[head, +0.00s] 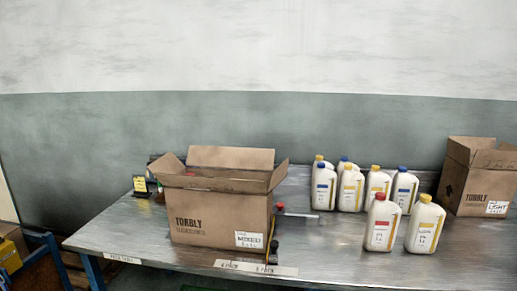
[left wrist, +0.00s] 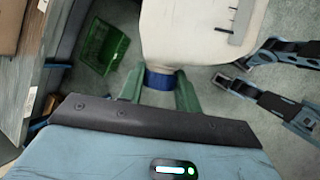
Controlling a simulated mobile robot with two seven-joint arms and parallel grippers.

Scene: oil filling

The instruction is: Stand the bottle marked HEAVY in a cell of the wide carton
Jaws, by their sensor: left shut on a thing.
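My left gripper (left wrist: 160,92) is shut around the neck of a white bottle (left wrist: 195,35), just at its blue cap (left wrist: 159,81). The bottle fills the top of the left wrist view, with a graduated strip on its side; its label is out of view, so I cannot read a mark. Floor shows around it. Neither gripper shows in the head view. The open carton labelled MIXED (head: 213,212) stands left of centre on the table, flaps up; its cells are hidden by the front wall. A little red shows behind its left flap.
Several white bottles with blue or yellow caps (head: 351,188) stand right of the carton, with a red-capped bottle (head: 382,222) and a yellow-capped one (head: 425,226) in front. A carton labelled LIGHT (head: 482,182) stands far right. A green crate (left wrist: 104,47) is on the floor.

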